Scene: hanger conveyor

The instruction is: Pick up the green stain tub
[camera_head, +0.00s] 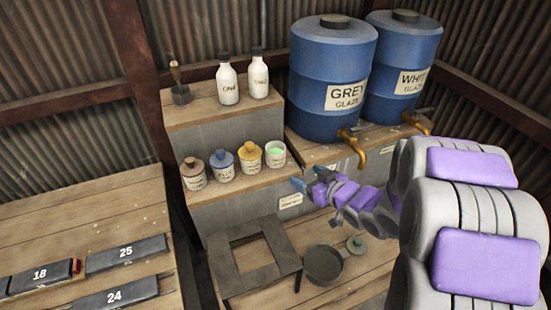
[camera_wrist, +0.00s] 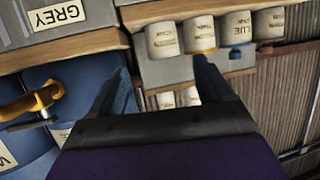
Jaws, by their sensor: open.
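The green stain tub (camera_head: 275,153) is a white tub with green showing in its open top. It stands upright at the right end of a row of tubs on the middle wooden shelf. In the wrist view, which is upside down, it looks to be the leftmost tub (camera_wrist: 164,40), ahead of the fingers. My gripper (camera_head: 299,186) is open and empty, just right of the tub and lower in the picture. Its fingers (camera_wrist: 160,82) are spread wide in the wrist view, with nothing between them touching.
A yellow-lidded tub (camera_head: 249,155) stands close beside it, then blue-lidded (camera_head: 223,162) and brown-lidded (camera_head: 193,173) tubs. Two white bottles (camera_head: 228,83) stand on the shelf above. Blue glaze barrels (camera_head: 325,105) with brass taps (camera_head: 352,145) stand right. A pan (camera_head: 323,264) sits below.

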